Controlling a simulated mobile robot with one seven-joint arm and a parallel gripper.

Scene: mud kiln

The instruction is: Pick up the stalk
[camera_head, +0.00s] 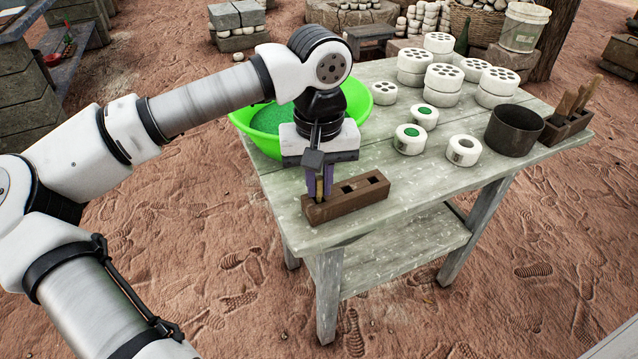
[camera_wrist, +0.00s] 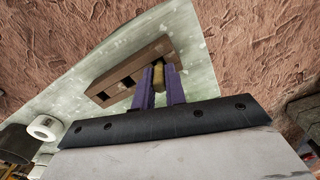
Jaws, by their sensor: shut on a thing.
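The stalk (camera_head: 319,188) is a short yellowish-brown piece at the left end of a brown wooden block (camera_head: 350,199) with square holes. My gripper (camera_head: 320,183) points down over that end, its purple fingers shut on the stalk. In the wrist view the stalk (camera_wrist: 173,77) shows between the fingers (camera_wrist: 160,85), at one end of the block (camera_wrist: 112,84). The stalk's lower end is hidden, so I cannot tell how deep it sits in the hole. The block's other holes look empty.
The block stands near the front left edge of a pale wooden table (camera_head: 420,195). A green basin (camera_head: 268,118) is close behind my gripper. White perforated cylinders (camera_head: 443,77), a dark pot (camera_head: 513,130) and a second wooden holder (camera_head: 568,124) stand further right.

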